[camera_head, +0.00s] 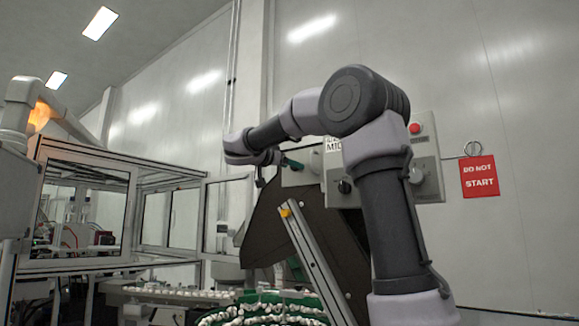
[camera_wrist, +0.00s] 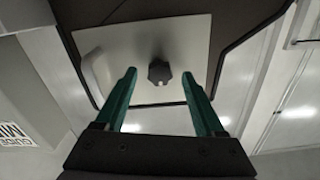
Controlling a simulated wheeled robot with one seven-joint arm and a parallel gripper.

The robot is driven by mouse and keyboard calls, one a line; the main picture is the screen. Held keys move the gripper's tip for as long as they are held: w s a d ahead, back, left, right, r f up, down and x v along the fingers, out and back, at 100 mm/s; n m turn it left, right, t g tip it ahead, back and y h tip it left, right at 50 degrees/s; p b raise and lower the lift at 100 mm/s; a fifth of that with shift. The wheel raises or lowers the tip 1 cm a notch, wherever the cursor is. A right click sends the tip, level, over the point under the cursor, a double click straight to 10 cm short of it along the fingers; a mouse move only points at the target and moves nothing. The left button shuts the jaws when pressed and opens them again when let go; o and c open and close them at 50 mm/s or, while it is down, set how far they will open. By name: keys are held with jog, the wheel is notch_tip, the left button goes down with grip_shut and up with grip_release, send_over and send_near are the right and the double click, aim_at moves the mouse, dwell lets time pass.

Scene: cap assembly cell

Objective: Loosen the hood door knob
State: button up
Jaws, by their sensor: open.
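The hood door knob (camera_wrist: 160,72) is a dark lobed knob on a light grey panel (camera_wrist: 143,40) in the wrist view. My gripper (camera_wrist: 160,73) has two green fingers, spread wide apart, one on each side of the knob with clear gaps. No contact with the knob shows, and I cannot tell how far ahead of the fingertips it lies. In the head view, my gripper (camera_head: 291,164) shows as a small green tip by the dark hood (camera_head: 280,222). The door knob is not clearly visible there.
A control box with a red button (camera_head: 415,128) and a black knob (camera_head: 345,186) is on the wall behind my arm. A red "DO NOT START" sign (camera_head: 479,176) hangs right. A slanted metal bar (camera_head: 315,262) stands before the hood. A conveyor with small white parts (camera_head: 270,311) lies below.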

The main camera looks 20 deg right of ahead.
grip_shut()
jog(key=shift+n, duration=0.3)
jog(key=shift+f+n, duration=0.1)
jog(key=shift+n, duration=14)
